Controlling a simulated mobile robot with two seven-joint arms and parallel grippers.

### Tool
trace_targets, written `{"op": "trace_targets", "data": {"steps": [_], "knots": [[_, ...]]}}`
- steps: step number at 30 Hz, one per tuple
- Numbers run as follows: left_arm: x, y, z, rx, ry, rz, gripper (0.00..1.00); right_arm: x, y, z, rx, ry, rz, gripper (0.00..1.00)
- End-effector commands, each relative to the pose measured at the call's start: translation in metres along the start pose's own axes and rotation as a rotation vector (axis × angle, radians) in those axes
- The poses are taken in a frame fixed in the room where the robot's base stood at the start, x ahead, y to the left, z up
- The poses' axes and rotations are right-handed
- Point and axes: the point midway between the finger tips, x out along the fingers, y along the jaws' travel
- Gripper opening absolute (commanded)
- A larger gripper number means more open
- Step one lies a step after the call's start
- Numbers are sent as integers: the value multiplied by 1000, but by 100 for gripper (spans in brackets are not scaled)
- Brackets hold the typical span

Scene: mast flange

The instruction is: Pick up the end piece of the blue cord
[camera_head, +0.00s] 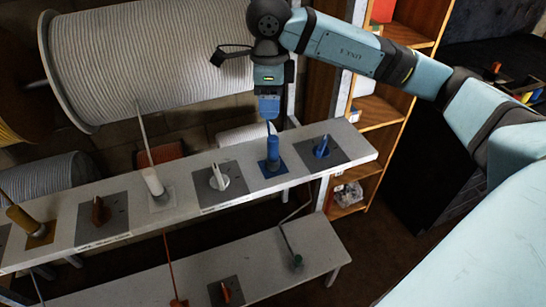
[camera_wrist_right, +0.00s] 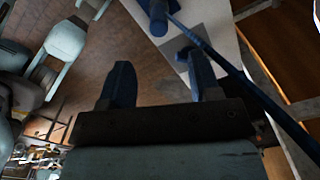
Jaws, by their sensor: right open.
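The blue end piece (camera_head: 272,151) stands upright on a blue square plate on the upper white bench, with the blue cord (camera_head: 271,128) leaving its top. My right gripper (camera_head: 268,114) hangs just above it, pointing down. In the right wrist view, my right gripper (camera_wrist_right: 158,64) has its two blue fingers spread with nothing between them. The blue end piece (camera_wrist_right: 157,17) lies beyond the fingertips at the top, and the blue cord (camera_wrist_right: 232,68) runs diagonally past the right finger. My left gripper is not in view.
A blue knob (camera_head: 321,146) on a grey plate stands right of the end piece. A white knob (camera_head: 219,177) and a white end piece (camera_head: 153,183) stand to its left. A large cord spool (camera_head: 150,55) is behind the bench. A wooden shelf (camera_head: 378,112) stands at the right.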

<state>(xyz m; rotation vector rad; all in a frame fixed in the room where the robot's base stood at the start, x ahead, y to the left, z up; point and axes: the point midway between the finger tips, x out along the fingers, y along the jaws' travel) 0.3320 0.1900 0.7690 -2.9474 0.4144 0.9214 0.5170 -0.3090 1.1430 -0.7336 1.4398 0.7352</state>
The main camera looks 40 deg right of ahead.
Motion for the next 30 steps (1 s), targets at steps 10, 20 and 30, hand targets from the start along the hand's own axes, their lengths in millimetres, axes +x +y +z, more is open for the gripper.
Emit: {"op": "trace_targets", "data": {"steps": [10,20,30], "knots": [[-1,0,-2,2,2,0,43,65,0,-2,2,8,1,57],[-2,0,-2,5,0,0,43,93,2,-5,0,7,2,57],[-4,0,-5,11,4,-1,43,132,4,-8,0,3,1,57]]}}
